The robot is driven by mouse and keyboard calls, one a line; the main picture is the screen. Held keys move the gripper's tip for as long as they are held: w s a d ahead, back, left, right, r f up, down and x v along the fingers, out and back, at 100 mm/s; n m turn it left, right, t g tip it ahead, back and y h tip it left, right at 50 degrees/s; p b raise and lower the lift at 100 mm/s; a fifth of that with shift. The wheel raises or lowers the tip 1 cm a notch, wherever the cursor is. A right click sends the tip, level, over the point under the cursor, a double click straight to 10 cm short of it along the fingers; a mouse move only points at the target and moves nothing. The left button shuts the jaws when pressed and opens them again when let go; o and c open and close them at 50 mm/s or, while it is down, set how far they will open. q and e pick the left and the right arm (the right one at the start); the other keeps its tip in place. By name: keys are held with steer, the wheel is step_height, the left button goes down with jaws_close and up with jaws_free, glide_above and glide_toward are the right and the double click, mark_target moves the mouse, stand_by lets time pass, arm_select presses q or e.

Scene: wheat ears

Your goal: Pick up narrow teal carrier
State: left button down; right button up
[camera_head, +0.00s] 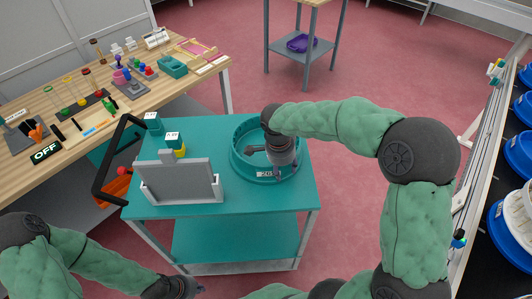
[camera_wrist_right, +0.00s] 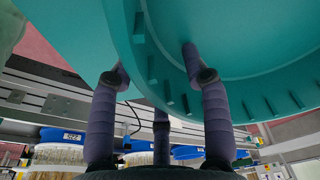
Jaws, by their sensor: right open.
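A round teal carrier (camera_head: 237,160) with a raised wall and a small label on its front stands on the teal cart top at the right. It is the only large teal carrier I see; I cannot judge whether it is the narrow one. My right gripper (camera_head: 266,162) is over its front part, open. In the right wrist view the open gripper (camera_wrist_right: 152,66) has the notched teal wall (camera_wrist_right: 150,70) between its fingers, one finger inside and one outside; I cannot tell whether they touch it. My left gripper (camera_head: 185,287) is low at the bottom edge, its fingers unclear.
A cluttered wooden bench (camera_head: 110,110) is behind left. Blue-rimmed containers (camera_head: 518,150) line the right side.

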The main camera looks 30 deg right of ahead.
jaws_close()
